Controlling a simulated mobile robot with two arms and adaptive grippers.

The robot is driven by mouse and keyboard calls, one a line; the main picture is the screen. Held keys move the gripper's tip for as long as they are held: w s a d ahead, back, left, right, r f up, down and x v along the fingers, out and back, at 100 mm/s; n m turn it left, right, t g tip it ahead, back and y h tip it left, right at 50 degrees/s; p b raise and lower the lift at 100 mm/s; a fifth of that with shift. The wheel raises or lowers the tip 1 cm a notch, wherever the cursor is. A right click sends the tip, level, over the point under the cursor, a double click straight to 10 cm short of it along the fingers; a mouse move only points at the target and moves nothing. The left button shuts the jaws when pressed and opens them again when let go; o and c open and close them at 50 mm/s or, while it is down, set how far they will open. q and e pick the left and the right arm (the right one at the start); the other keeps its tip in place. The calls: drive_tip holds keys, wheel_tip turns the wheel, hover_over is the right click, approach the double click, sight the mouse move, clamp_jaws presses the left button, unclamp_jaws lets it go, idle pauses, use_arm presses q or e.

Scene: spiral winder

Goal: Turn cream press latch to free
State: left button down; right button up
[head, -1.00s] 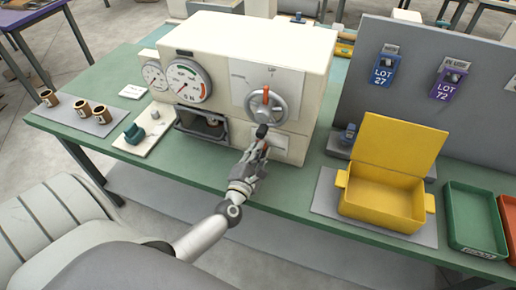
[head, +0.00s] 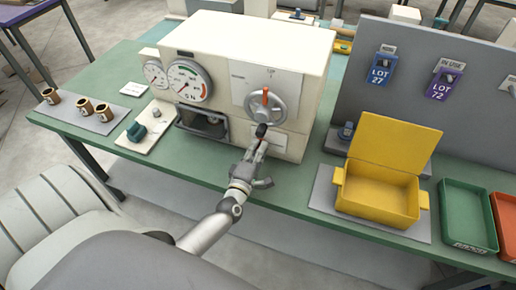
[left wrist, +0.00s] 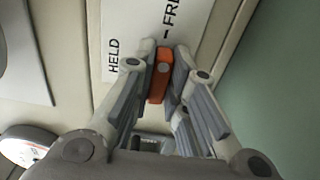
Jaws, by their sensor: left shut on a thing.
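The cream press (head: 290,50) stands on the green bench, with a handwheel on its front. My left gripper (head: 257,150) is at the lower front of the press, below the wheel's black knob. In the left wrist view, the left gripper (left wrist: 163,75) is shut on the orange latch (left wrist: 158,82), one finger on each side. The latch lies by a white label (left wrist: 130,40) reading HELD on the left and FRE, cut off, on the right. Its upper end is near the dash beside FRE. In the head view the gripper hides the latch. My right gripper is not in view.
Dial gauges (head: 190,80) and a dark opening (head: 203,122) are on the press front. A yellow open box (head: 380,195) and a green tray (head: 468,215) stand to the right. Several brown cups (head: 85,105) are at left. The bench between press and yellow box is mostly clear.

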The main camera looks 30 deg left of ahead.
use_arm(q)
drive_tip(key=shift+f, duration=0.1)
idle(0.3)
drive_tip(key=c, duration=1.4)
unclamp_jaws()
drive_tip(key=shift+c, duration=0.2)
drive_tip(key=shift+s+d, duration=0.15)
drive_tip(key=shift+s, duration=0.4)
drive_tip(key=v, duration=1.1)
drive_tip(key=shift+d, duration=0.1)
